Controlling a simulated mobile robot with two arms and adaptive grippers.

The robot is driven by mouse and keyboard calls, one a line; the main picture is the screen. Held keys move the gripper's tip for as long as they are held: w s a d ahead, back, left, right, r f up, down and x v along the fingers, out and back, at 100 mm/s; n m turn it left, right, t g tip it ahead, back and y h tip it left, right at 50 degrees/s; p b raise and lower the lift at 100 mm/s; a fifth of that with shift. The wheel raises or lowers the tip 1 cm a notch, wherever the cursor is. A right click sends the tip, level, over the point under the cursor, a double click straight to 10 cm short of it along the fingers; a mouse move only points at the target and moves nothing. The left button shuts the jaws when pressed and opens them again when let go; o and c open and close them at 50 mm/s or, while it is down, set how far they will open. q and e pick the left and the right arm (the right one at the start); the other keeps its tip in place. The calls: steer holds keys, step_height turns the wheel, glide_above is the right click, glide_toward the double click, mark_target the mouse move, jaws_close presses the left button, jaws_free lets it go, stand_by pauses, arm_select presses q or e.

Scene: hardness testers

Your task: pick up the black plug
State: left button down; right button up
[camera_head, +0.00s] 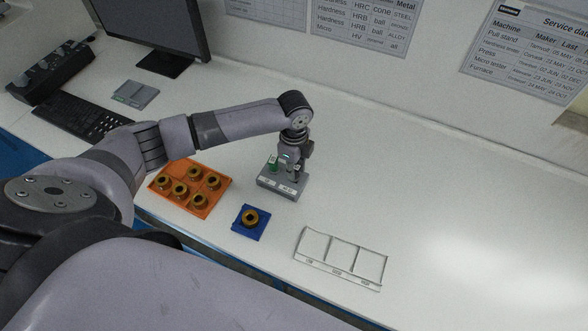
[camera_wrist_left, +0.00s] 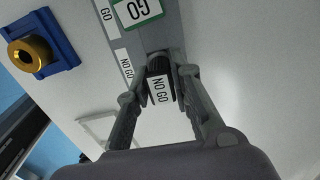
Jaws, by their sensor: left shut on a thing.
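The black plug (camera_wrist_left: 159,68) carries a "NO GO" tag and sits between the two fingers of my left gripper (camera_wrist_left: 162,72) in the left wrist view. The fingers are shut on it. In the head view my left gripper (camera_head: 291,163) points down over the grey plug holder (camera_head: 278,187), and it mostly hides the black plug. The holder has "GO" and "NO GO" labels. I cannot tell whether the black plug is still seated in it. A green plug (camera_head: 273,163) with a "GO" tag (camera_wrist_left: 137,10) stands on the holder beside the black one. My right gripper is not in view.
An orange tray (camera_head: 160,184) with several brass rings stands left of the holder. A blue block (camera_head: 239,232) with one brass ring lies in front. A white three-part tray (camera_head: 340,267) lies front right. A keyboard and monitor stand at back left. The table's right side is clear.

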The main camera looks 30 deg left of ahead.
arm_select(q)
step_height(320, 180, up, 19)
steer(key=b, duration=0.2)
steer(key=shift+r, duration=0.2)
steer(key=shift+p, duration=0.6)
steer(key=shift+f, duration=0.1)
